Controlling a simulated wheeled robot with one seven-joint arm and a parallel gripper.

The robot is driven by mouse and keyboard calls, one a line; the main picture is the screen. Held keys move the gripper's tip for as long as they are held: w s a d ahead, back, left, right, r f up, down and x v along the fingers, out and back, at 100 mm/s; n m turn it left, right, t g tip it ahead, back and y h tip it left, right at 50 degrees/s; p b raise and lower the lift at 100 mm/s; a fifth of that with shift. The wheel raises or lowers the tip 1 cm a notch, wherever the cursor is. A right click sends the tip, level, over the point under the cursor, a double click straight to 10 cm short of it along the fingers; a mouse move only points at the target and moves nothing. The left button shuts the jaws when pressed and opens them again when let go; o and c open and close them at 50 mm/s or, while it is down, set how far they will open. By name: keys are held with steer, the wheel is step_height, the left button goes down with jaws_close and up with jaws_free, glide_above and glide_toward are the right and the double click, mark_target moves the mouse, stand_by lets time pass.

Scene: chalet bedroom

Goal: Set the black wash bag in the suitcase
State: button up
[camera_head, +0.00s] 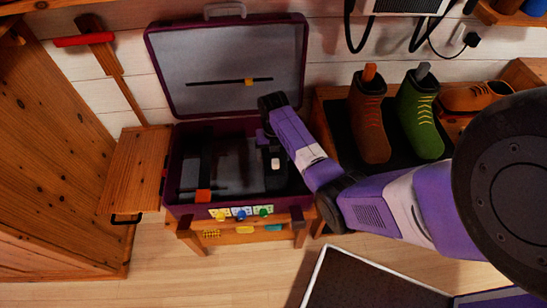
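The open suitcase (238,209) is dark purple with a grey lining and sits on a low wooden stand, its lid (225,75) leaning back against the wall. My gripper (275,178) points down into the right part of the suitcase, and its fingertips blend into dark shapes there. I cannot tell whether it is open or shut, or whether it holds anything. The black wash bag cannot be made out for certain; dark shapes lie under and around my gripper. A black strap-like shape with an orange end (203,195) lies in the left part of the suitcase.
A wooden flap (137,170) is left of the suitcase, beside a wooden cabinet (60,130). A dark framed panel (365,285) lies at the front. Floor front left is clear.

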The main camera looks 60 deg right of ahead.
steer(key=shift+f, duration=0.4)
steer(key=shift+f, duration=0.1)
steer(key=shift+f, duration=0.15)
steer(key=o, duration=1.7)
step_height(320, 180, up, 12)
steer(key=shift+r+p, duration=0.2)
steer(key=shift+p, duration=0.65)
